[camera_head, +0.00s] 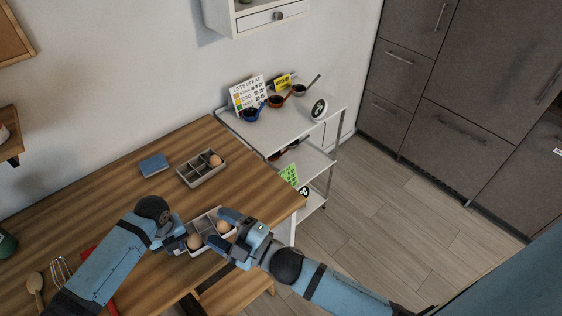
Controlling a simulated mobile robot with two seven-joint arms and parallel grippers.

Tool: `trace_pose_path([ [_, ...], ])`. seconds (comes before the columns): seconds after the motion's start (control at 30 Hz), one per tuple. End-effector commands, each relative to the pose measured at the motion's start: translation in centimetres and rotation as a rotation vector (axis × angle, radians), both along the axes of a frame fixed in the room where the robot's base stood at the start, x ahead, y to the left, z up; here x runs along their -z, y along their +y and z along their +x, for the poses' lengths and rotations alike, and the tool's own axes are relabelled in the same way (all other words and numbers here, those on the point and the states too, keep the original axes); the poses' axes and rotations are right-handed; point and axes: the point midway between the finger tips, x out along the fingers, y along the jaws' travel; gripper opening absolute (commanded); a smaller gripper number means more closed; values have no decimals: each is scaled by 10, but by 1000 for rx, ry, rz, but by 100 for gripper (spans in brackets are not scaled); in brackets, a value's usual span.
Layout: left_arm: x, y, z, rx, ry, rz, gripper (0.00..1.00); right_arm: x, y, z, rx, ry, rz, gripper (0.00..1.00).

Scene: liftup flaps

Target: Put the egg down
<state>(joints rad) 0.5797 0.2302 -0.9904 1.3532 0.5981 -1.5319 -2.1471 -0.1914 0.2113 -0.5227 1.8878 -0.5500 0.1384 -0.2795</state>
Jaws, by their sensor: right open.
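A grey divided tray (204,219) lies near the front right edge of the wooden table. A brown egg (223,227) is at its right end, between the fingers of my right gripper (221,230), which is open. Another brown egg (194,242) is at the near left part of the tray, beside the tip of my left gripper (180,238). I cannot tell whether the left gripper touches that egg or how its jaws stand. A second grey divided tray (190,178) farther back holds one egg (215,160) in a right compartment.
A blue box (154,165) lies at the back of the table (110,190). A wooden spoon (36,285) and whisk (62,270) lie at the left. A white shelf cart (270,130) with several small pans and signs stands behind the table's right end.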

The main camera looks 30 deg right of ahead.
Motion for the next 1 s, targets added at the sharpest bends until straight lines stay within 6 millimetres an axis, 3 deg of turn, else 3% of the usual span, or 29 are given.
trace_pose_path([
  [0.03,0,0,0,0,0,0,0,22,-20,-10,71,146,70,67],
  [0.2,0,0,0,0,0,0,0,90,-83,-51,287,583,297,67],
  [0.4,0,0,0,0,0,-1,0,142,-127,-106,459,919,476,67],
  [0.6,0,0,0,0,0,-1,0,158,-141,-130,521,1036,542,67],
  [0.93,0,0,0,0,0,0,0,159,-141,-130,522,1041,543,67],
  [0.97,0,0,0,0,0,0,23,159,-141,-130,522,1041,543,67],
  [1.0,0,0,0,0,0,0,32,159,-141,-130,523,1040,543,67],
])
